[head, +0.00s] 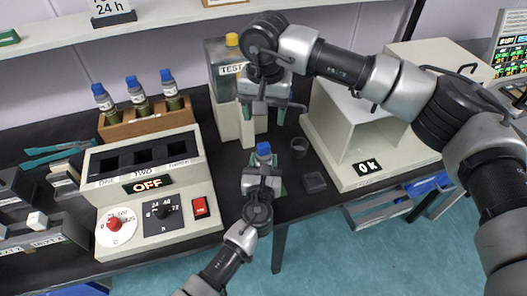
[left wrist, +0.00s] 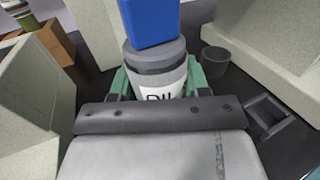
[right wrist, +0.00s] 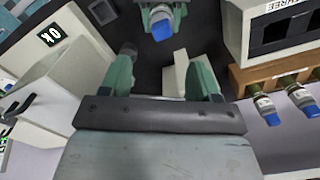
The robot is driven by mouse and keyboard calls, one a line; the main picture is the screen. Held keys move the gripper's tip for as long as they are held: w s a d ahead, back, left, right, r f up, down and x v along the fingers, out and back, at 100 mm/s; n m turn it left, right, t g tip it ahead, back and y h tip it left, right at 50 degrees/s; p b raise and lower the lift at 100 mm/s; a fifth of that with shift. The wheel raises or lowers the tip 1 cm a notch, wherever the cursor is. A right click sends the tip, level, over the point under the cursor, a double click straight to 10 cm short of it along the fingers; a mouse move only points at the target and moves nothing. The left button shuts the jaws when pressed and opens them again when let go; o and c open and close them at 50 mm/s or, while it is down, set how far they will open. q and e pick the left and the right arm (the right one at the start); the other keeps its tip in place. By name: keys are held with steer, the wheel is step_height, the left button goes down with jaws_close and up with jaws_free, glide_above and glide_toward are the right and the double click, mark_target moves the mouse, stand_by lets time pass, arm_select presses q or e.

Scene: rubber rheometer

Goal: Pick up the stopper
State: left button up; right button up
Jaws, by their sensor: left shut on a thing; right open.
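A blue stopper (head: 263,149) tops a bottle held by my left gripper (head: 264,178). In the left wrist view the stopper (left wrist: 150,20) sits on the bottle's grey neck, and the white label of the bottle (left wrist: 160,80) is partly hidden by the gripper. The green fingers are shut around the bottle, which looks upright. My right gripper (head: 262,112) is open and empty, above and behind the stopper in the head view. In the right wrist view the stopper (right wrist: 162,29) lies beyond and between the open fingers of my right gripper (right wrist: 164,80).
A beige TEST machine (head: 222,55) stands behind my right gripper. A dark cup (head: 299,147) and a square black tray (head: 314,182) lie to the right, beside the OK machine (head: 345,155). The OFF heater box (head: 150,205) and a wooden rack (head: 150,120) of blue-topped bottles stand left.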

steer(key=n, duration=0.5)
glide_above(264, 145)
steer(key=shift+n, duration=0.4)
steer(key=f, duration=0.5)
steer(key=shift+s+f, duration=0.2)
steer(key=shift+s, duration=0.15)
steer(key=shift+w+a+f, duration=0.1)
steer(key=shift+w+f, duration=0.1)
steer(key=shift+f, duration=1.4)
steer(key=shift+w+f, duration=0.15)
steer(key=shift+f, duration=1.4)
steer(key=c, duration=1)
step_height(264, 145, up, 15)
